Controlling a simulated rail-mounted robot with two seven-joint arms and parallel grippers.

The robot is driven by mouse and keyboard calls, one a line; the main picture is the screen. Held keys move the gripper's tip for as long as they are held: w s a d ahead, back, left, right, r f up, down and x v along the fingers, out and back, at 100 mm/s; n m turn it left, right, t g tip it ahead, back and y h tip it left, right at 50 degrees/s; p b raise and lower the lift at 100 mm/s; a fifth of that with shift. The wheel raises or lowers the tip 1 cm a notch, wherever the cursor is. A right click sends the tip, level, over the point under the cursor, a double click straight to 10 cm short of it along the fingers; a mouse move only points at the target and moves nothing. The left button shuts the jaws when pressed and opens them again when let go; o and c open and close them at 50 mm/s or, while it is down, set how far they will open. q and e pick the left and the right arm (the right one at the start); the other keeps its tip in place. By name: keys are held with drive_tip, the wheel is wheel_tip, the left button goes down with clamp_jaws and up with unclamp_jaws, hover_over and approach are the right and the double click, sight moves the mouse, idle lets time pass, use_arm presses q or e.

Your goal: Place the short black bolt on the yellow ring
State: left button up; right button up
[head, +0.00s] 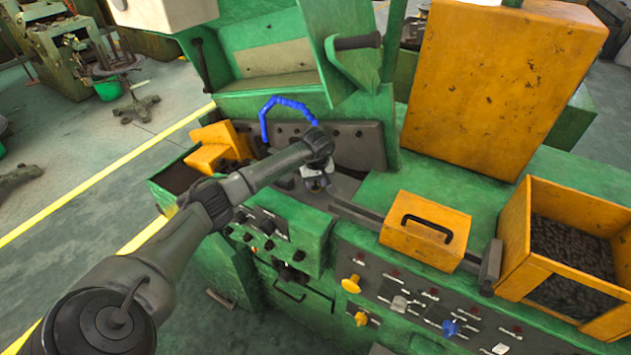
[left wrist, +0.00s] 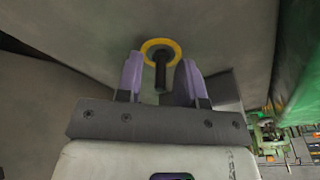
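In the left wrist view the yellow ring (left wrist: 173,45) sits on a grey surface beyond the fingertips. The short black bolt (left wrist: 160,76) shows in front of the ring's middle, its shank pointing back toward the camera. My left gripper (left wrist: 160,70) has its two purple fingers apart, one on each side of the bolt, with a visible gap to it on both sides. In the head view my left gripper (head: 318,183) reaches into the green machine's recess. The ring and bolt are not discernible there. My right gripper is not in view.
A blue hose (head: 284,103) arches beside my left wrist. A yellow block (head: 215,147) stands left of it. A yellow lidded box (head: 425,232) and a yellow bin of dark pieces (head: 515,238) stand right, near the control panel (head: 400,300).

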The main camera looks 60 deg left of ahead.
use_arm(q)
drive_tip(key=shift+r, duration=0.2)
wheel_tip(320, 180, up, 12)
drive_tip(key=d+b, duration=0.1)
drive_tip(key=shift+s+d+b, duration=0.25)
drive_tip(key=shift+d+b, duration=0.05)
drive_tip(key=shift+d, duration=0.05)
drive_tip(key=shift+f, duration=0.1)
